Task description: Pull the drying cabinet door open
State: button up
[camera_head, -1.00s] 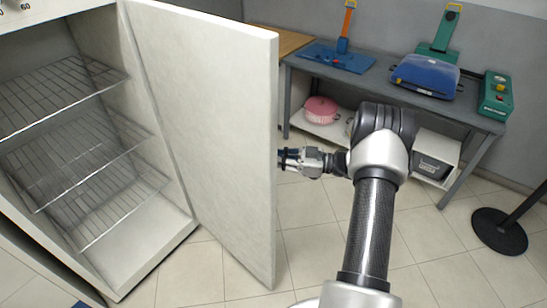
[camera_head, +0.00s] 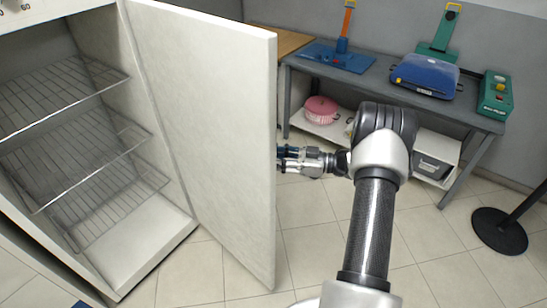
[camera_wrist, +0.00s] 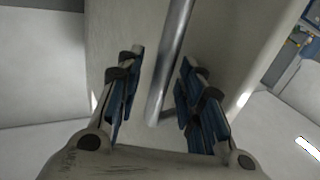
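The drying cabinet door (camera_head: 215,130) is a tall pale panel and stands wide open, swung out to the right of the cabinet (camera_head: 150,245). My gripper (camera_head: 281,158) is at the door's free edge, on its outer side; the door partly hides the fingertips in the head view. In the wrist view, a grey metal bar handle (camera_wrist: 170,65) on the door lies between the blue-padded fingers of my gripper (camera_wrist: 162,60). The fingers are apart, with a visible gap to the bar on both sides.
Wire shelves (camera_head: 75,135) show inside the cabinet. A grey table (camera_head: 385,92) with a blue case (camera_head: 428,73) and green devices stands behind my arm. A round black stand base (camera_head: 500,231) is on the floor at right. Tiled floor is clear in front of the door.

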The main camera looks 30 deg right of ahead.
jog(key=v, duration=1.2)
